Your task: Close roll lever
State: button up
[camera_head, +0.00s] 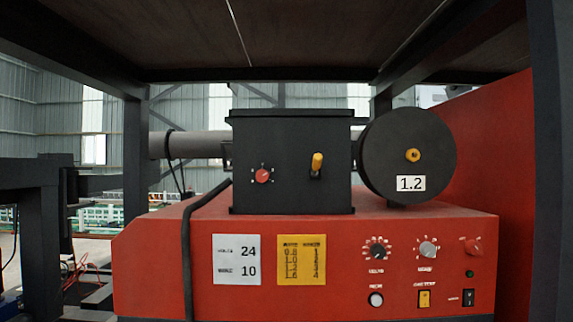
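A black box (270,170) stands on top of a red machine (370,290). On its front is a short yellow-orange lever (316,162), pointing up and tilted slightly right, with a dark base below it. A black round roll (425,140) with a yellow hub (413,155) and a "1.2" label sits right of the box. I cannot tell for sure which part is the roll lever. My gripper is not in view.
A red knob (262,176) is on the box, left of the lever. Dials, switches and labels cover the red front. A black cable (187,250) hangs at left. Dark frame posts stand at left and right (552,160), with a dark panel overhead.

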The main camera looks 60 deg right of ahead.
aim_at(318, 158)
jog(key=z, duration=0.05)
jog(key=i, duration=1.05)
jog(key=z, duration=0.25)
jog(key=k, duration=0.2)
jog(key=z, duration=2.7)
jog(key=k, duration=0.45)
jog(key=z, duration=0.05)
